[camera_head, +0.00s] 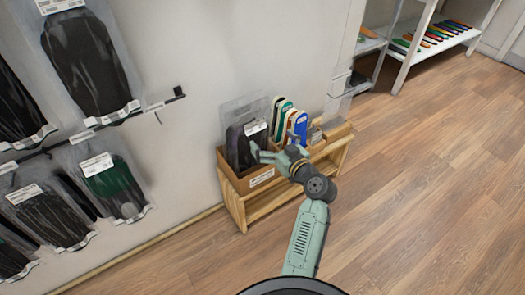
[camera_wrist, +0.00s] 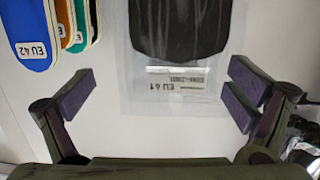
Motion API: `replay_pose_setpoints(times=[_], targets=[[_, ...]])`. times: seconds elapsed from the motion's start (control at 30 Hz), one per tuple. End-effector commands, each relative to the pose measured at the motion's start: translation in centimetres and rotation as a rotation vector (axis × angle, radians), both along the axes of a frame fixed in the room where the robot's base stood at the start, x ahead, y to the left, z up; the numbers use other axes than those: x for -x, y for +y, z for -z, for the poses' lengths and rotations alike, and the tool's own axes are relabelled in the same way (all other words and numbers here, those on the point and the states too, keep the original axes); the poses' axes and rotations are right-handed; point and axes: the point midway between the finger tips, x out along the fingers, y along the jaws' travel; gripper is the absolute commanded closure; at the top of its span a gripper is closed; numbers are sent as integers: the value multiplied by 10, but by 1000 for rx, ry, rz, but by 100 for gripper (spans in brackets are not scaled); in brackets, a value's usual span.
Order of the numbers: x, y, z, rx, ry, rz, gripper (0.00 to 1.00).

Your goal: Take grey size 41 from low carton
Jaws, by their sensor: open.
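A dark grey insole in a clear bag (camera_head: 238,150) with a white label stands in the left part of the low wooden carton (camera_head: 234,177). In the wrist view the bagged dark insole (camera_wrist: 180,32) shows at the top centre, its label (camera_wrist: 178,83) reading EU 41 upside down. My gripper (camera_head: 279,140) is in front of the carton in the head view, partly covering its contents. In the wrist view my gripper (camera_wrist: 158,93) is open and empty, its dark pads wide apart on both sides of the label. The bag's depth from the pads is unclear.
Coloured insoles (camera_head: 284,117) stand right of the grey one; a blue EU 42 (camera_wrist: 25,40) shows at the wrist view's upper left. The carton sits on a low wooden rack (camera_head: 262,209) against the wall. Bagged goods (camera_head: 90,65) hang left. The floor right is clear.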

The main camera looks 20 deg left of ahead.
Motion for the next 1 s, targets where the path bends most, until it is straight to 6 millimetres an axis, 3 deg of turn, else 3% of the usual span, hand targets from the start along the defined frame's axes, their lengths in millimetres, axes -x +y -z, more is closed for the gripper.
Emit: replay_pose_setpoints(times=[0.03, 0.1, 0.3, 0.4, 0.8, 1.0], targets=[[10, -4, 24, -29, 14, -28, 2], [23, -8, 44, -72, 5, -60, 2], [44, -23, 72, -156, -32, -80, 2], [43, -20, 74, -168, -42, -82, 2], [12, 20, 73, -169, -42, -81, 2], [-1, 41, 62, -168, -43, -83, 2]])
